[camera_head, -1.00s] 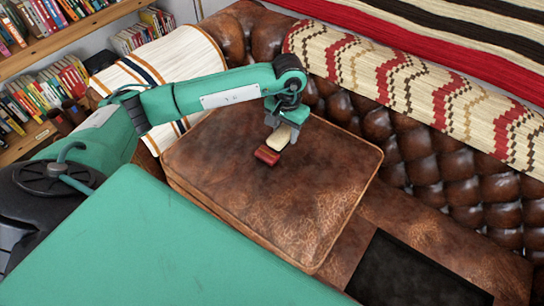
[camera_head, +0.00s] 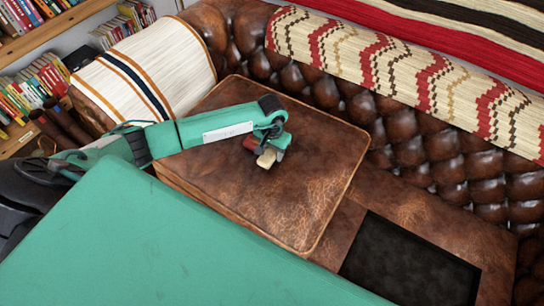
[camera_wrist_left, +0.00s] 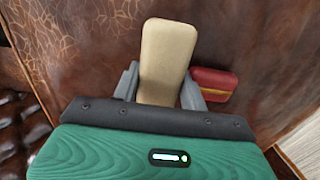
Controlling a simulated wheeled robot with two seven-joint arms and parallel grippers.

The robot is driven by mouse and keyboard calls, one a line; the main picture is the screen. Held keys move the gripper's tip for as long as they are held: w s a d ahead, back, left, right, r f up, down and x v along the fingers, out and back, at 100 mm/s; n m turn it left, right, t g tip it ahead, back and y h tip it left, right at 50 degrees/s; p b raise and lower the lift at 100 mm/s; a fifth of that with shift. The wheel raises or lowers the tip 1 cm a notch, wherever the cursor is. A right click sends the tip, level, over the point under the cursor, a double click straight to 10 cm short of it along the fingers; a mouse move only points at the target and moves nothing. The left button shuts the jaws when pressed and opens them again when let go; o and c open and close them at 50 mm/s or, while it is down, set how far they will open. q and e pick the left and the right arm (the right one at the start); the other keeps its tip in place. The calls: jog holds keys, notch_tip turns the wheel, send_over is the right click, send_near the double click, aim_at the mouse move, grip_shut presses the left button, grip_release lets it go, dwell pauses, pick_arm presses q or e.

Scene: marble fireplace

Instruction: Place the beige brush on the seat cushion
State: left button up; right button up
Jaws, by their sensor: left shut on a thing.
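The beige brush (camera_head: 266,158) is a pale block between the fingers of my left gripper (camera_head: 271,150), over the brown leather seat cushion (camera_head: 290,205). In the left wrist view the brush (camera_wrist_left: 168,48) points away from the gripper (camera_wrist_left: 160,88), with a finger on each side. I cannot tell whether the brush touches the leather. The cushion (camera_wrist_left: 260,35) fills much of that view. My right gripper is not in view.
A red block (camera_head: 250,143) lies on the cushion close beside the brush; in the wrist view it (camera_wrist_left: 215,80) shows a yellow stripe. A tufted leather backrest (camera_head: 420,150) rises behind. A dark rectangular panel (camera_head: 410,262) lies to the right. Much of the cushion is bare.

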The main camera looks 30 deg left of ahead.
aim_at(272, 157)
pick_arm(q)
notch_tip(272, 157, down, 3)
jog(key=shift+r, duration=0.1)
jog(key=shift+f, duration=0.35)
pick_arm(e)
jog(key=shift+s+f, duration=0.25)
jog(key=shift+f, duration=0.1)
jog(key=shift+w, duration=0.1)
pick_arm(q)
jog(key=shift+f, duration=0.15)
jog(key=o, duration=0.7)
jog(key=shift+c, duration=0.2)
jog(key=shift+r, duration=0.2)
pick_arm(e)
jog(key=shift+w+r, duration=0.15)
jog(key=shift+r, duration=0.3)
